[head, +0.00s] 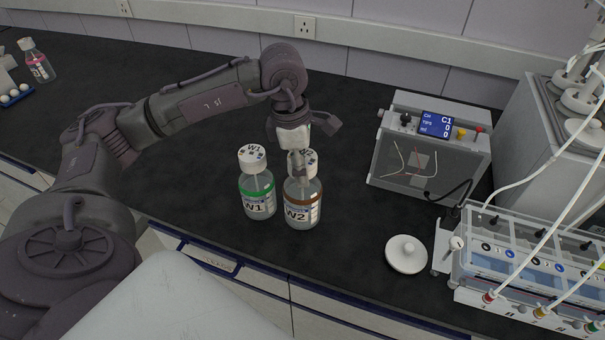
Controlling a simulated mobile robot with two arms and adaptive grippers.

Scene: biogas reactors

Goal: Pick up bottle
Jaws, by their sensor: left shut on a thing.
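Two clear bottles with white caps stand side by side on the dark bench. The W1 bottle (257,195) has a green band and is on the left. The W2 bottle (302,204) has a brown band and is just to its right. My left gripper (298,150) reaches down from above and is shut on the cap of the W2 bottle, hiding part of the cap. The W2 bottle looks upright; I cannot tell whether its base touches the bench. My right gripper is not in view.
A round white lid (406,254) lies to the right on the bench (345,245). A clear-fronted box with a display (430,150) stands behind it. A rack with tubes (530,260) fills the right side. A pink-labelled bottle (37,62) stands far left.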

